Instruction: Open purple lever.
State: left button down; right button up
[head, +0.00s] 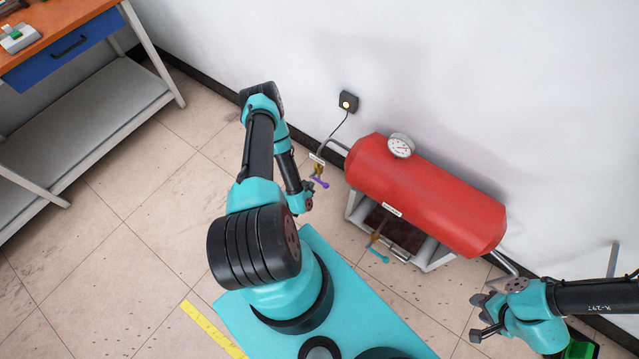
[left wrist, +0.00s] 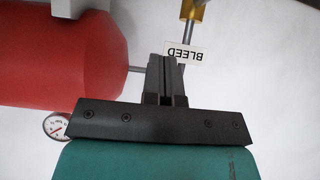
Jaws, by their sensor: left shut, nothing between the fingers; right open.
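The purple lever (head: 321,183) is on a brass valve (head: 319,171) on a pipe at the left end of the red tank (head: 425,190). My left gripper (head: 308,190) is shut and empty, just left of and below the lever in the head view. I cannot tell whether they touch. In the left wrist view the closed fingers (left wrist: 165,80) point toward the BLEED label (left wrist: 183,53), with part of the brass valve (left wrist: 195,10) at the top edge. The purple lever does not show there. My right gripper (head: 477,317) is open and empty at the lower right.
A teal lever (head: 379,256) hangs at the tank's front. A gauge (head: 401,145) sits on top. A wall socket (head: 348,102) with a cable is behind. A workbench (head: 60,45) stands at the upper left. The tiled floor between bench and arm is clear.

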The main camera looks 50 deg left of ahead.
pick_arm(q)
jog(key=w+a+f, duration=0.1)
jog(key=w+f, duration=0.6)
jog(key=f, duration=0.1)
jog(key=shift+a, duration=0.2)
jog(key=shift+s+f, duration=0.1)
